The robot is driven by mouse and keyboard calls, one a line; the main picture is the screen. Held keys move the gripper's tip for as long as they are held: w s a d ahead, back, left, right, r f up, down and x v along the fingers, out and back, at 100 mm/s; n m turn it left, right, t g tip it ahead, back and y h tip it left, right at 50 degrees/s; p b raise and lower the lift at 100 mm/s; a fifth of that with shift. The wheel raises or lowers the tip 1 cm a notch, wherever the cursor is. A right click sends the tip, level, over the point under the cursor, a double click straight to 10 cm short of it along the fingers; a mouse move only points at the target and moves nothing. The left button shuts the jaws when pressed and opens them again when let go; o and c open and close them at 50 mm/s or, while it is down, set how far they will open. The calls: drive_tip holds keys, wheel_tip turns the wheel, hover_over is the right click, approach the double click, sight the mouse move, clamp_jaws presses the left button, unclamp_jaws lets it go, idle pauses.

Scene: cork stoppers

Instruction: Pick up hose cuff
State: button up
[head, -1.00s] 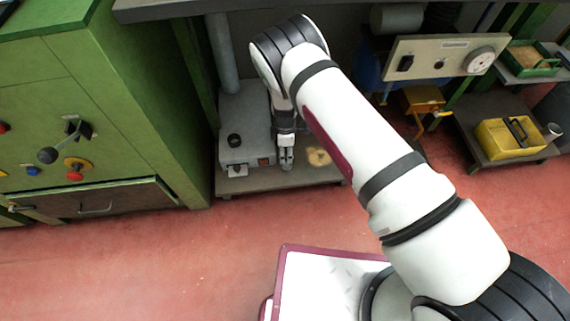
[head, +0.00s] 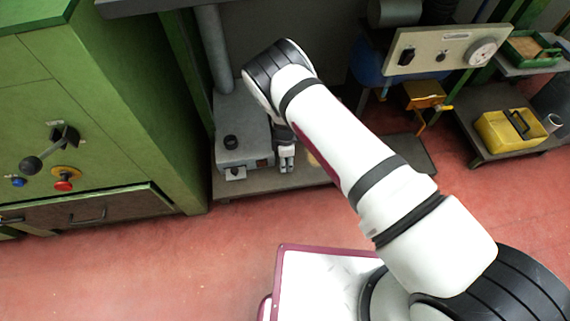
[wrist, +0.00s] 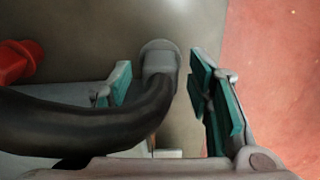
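The hose cuff (wrist: 160,60) is a short grey sleeve with a rim, at the end of a thick black hose (wrist: 90,122) that curves in from the left in the wrist view. My gripper (wrist: 166,82) is open, with its teal pads on either side of the cuff. Gaps show between the cuff and both pads; how deep it sits between them is hard to tell. In the head view my gripper (head: 286,160) points down over the low shelf at the right of a grey box. I cannot make out the cuff there.
The grey box (head: 243,125) with a black ring on top stands left of my gripper. A green cabinet (head: 150,110) is farther left. A red part (wrist: 18,62) shows left of the cuff. A yellow crate (head: 508,130) sits at the right. Open red floor (head: 160,255) lies in front.

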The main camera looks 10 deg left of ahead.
clamp_jaws()
drive_tip(key=shift+r, duration=0.15)
